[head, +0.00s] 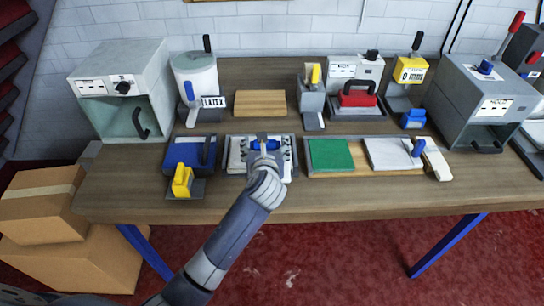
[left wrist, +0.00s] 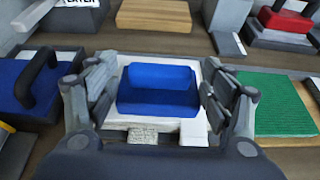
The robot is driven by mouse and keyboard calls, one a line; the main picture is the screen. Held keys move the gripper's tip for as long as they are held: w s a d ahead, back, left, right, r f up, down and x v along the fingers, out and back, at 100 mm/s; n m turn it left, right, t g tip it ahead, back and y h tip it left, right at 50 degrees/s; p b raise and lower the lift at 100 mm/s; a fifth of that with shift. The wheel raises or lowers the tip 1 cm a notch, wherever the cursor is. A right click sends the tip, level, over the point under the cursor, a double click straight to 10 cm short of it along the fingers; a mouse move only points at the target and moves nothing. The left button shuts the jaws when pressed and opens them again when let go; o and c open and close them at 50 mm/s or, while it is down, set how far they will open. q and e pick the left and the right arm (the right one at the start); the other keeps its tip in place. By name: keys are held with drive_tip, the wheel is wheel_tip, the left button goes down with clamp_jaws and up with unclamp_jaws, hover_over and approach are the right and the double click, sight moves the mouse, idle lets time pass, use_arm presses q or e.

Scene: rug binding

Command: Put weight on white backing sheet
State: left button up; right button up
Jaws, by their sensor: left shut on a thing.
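My left gripper (head: 265,150) is shut on a blue weight (left wrist: 158,100), a block with a rounded upper bar that sits between the two fingers in the left wrist view. Directly below it is a white sheet (left wrist: 192,128), in a grey tray (head: 228,173) at the front middle of the bench. I cannot tell whether the weight touches this sheet. Another white sheet (head: 385,152) lies on the board to the right, beside a green pad (head: 330,154); the pad also shows in the left wrist view (left wrist: 270,103). My right gripper is not in view.
A blue block with a black handle (head: 182,154) and a yellow-handled tool (head: 182,182) stand left of the tray. A wooden block (head: 261,103) lies behind it. Machines line the back; a red-topped press (head: 357,99) stands at back right. The bench front edge is near.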

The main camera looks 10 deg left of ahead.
use_arm(q)
drive_tip(key=w+a, duration=0.2)
drive_tip(key=w, duration=0.1)
drive_tip(key=w+a, duration=0.1)
drive_tip(key=w, duration=0.1)
drive_tip(key=shift+p, duration=0.3)
drive_tip(key=shift+f, duration=1.8)
drive_tip(key=o, duration=2)
drive_tip(key=shift+s+f, duration=0.2)
drive_tip(key=shift+f, duration=0.05)
drive_tip(key=v, duration=1.2)
